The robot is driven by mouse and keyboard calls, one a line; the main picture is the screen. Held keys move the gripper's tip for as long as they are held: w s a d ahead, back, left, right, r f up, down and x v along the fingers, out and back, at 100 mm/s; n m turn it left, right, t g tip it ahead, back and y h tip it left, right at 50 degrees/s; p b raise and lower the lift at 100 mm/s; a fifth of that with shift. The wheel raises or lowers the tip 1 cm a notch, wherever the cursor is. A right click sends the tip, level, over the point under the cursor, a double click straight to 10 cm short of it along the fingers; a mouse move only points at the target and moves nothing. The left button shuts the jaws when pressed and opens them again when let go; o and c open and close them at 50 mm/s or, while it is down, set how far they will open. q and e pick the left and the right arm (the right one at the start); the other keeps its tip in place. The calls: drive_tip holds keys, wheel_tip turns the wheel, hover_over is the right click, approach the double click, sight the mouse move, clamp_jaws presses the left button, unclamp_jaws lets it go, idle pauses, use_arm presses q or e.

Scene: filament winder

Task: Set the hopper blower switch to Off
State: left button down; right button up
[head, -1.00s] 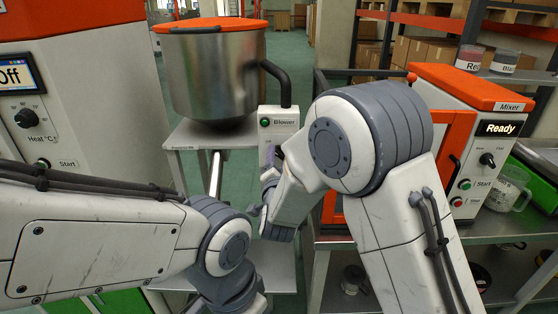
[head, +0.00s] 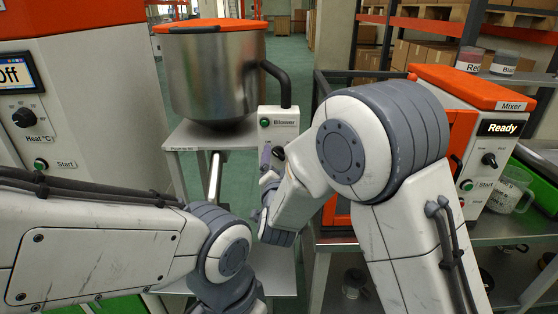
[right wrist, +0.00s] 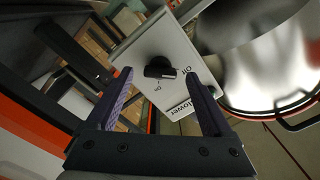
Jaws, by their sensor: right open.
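A white mark at the knob's right end seems to face the Off label; the On label is below the knob. My right gripper (right wrist: 160,82) is open, its purple fingers on either side of the knob and apart from it. In the head view, my right gripper (head: 272,157) is mostly hidden by its arm. My left gripper is out of view.
The steel hopper (head: 215,80) with an orange lid stands left of the blower box on a grey stand (head: 190,136). A black hose (head: 283,82) rises by the box. The mixer (head: 463,100) stands on the right, the heater panel (head: 28,113) on the left.

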drive_tip(key=s+b, duration=0.1)
drive_tip(key=s, duration=0.8)
drive_tip(key=shift+s, duration=0.35)
drive_tip(key=s+d+f+n+g+y, duration=0.1)
drive_tip(key=s+d+f+n+g, duration=0.25)
drive_tip(key=d+f+g, duration=0.3)
drive_tip(key=s+d+f+n+g, duration=0.3)
drive_tip(key=d+f+n+g, duration=0.15)
drive_tip(key=d+f, duration=0.2)
drive_tip(key=s+d+f+g+h, duration=0.1)
drive_tip(key=s+d+f+g, duration=0.1)
drive_tip(key=s+d+g, duration=0.5)
drive_tip(key=s+a+r+n+y+p, duration=0.1)
drive_tip(key=s+a+r+n+p, duration=0.7)
drive_tip(key=s+a+r, duration=0.7)
drive_tip(key=shift+s+r+p, duration=0.2)
drive_tip(key=shift+r+p, duration=0.25)
drive_tip(key=shift+p, duration=0.5)
